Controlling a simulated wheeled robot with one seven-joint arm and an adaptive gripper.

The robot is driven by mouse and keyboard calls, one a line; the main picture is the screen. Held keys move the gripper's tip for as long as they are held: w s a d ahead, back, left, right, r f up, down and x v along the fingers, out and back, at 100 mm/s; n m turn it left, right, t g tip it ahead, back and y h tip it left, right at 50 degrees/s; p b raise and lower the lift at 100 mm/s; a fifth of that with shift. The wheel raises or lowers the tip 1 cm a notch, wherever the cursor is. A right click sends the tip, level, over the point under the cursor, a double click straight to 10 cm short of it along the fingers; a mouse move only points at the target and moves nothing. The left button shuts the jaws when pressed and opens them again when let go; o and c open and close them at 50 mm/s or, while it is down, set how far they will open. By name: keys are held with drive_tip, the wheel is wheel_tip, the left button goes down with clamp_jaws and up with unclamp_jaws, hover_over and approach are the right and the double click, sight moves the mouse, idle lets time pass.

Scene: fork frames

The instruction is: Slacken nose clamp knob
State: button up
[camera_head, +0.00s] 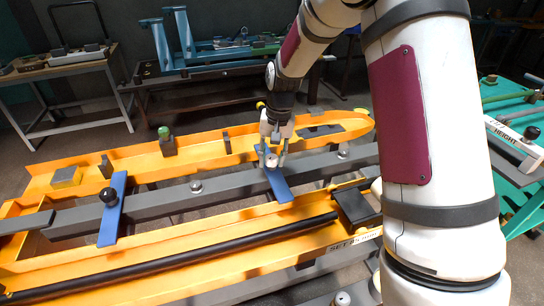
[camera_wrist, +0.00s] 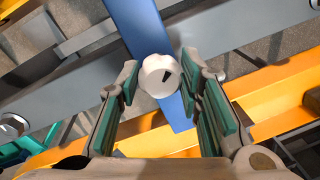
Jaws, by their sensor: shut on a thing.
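The nose clamp is a blue bar (camera_head: 279,187) lying across the dark grey beam of the orange frame, toward its rounded right end. In the head view the fingers partly hide the knob. The gripper also shows in the wrist view (camera_wrist: 157,84).
A second blue clamp bar (camera_head: 113,225) with a black knob (camera_head: 108,196) crosses the beam at left. The orange frame (camera_head: 75,262) carries a black rod (camera_head: 165,258) and several upright blocks. Benches stand behind; a teal table (camera_head: 527,207) is at right.

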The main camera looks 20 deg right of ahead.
drive_tip(key=n, duration=0.5)
drive_tip(key=shift+d+g, duration=0.1)
drive_tip(key=shift+g, duration=0.2)
drive_tip(key=shift+f+n, duration=0.1)
drive_tip(key=shift+n, duration=2.4)
drive_tip(key=o, duration=1.2)
drive_tip(key=shift+p, duration=0.3)
drive_tip(key=shift+w, duration=0.1)
drive_tip(key=r, duration=0.8)
drive_tip(key=d+r, duration=0.1)
drive_tip(key=r, duration=0.3)
drive_tip(key=shift+w+d, duration=0.1)
drive_tip(key=shift+w, duration=0.2)
